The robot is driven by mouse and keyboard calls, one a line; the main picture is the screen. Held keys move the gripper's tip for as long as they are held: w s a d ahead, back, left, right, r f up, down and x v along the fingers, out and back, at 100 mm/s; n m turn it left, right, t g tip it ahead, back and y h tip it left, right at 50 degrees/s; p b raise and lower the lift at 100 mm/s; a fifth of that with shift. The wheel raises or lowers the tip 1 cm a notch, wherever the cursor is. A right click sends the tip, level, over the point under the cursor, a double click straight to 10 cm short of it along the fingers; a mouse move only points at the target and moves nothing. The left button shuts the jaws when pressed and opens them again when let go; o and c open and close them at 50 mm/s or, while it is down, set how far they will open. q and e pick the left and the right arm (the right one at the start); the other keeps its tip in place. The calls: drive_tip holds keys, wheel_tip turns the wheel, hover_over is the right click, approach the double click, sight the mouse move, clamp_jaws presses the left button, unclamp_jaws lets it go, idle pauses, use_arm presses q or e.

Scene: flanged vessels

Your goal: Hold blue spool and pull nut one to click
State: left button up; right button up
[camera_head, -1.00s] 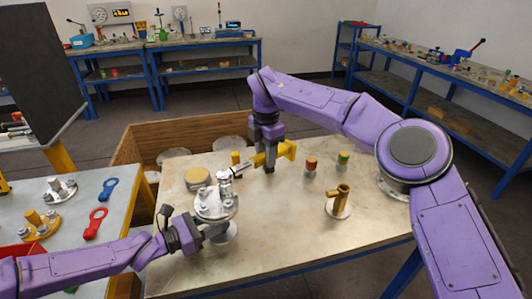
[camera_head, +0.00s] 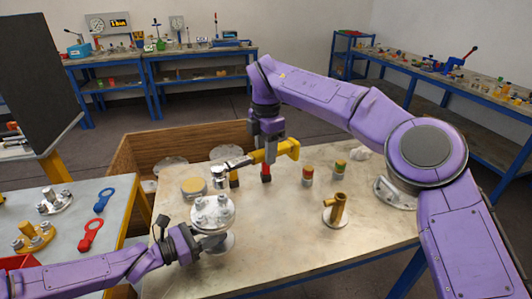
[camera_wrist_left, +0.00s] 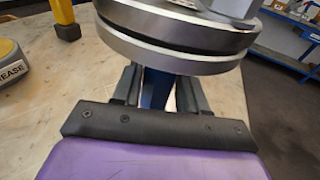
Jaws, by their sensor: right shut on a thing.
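The flanged vessel (camera_head: 212,212) stands on the pale table, with silver nuts on its top flange. In the left wrist view its thick metal flange rim (camera_wrist_left: 180,45) fills the top, with the blue spool neck (camera_wrist_left: 156,90) below it. My left gripper (camera_wrist_left: 157,92) has one finger on each side of this neck; I cannot tell whether both press on it. My right gripper (camera_head: 268,148) is shut on the yellow handle of a wrench (camera_head: 284,149). The silver wrench head (camera_head: 220,178) is above the table, just beyond the flange; whether it touches a nut is unclear.
A round yellow-topped tin (camera_head: 194,187) stands behind the vessel. A brass fitting (camera_head: 336,212) and two coloured cylinders (camera_head: 307,176) stand to the right. A side table at left carries a red spanner (camera_head: 91,235) and a blue spanner (camera_head: 104,200). The table's front middle is clear.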

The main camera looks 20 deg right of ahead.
use_arm(q)
drive_tip(key=o, duration=0.3)
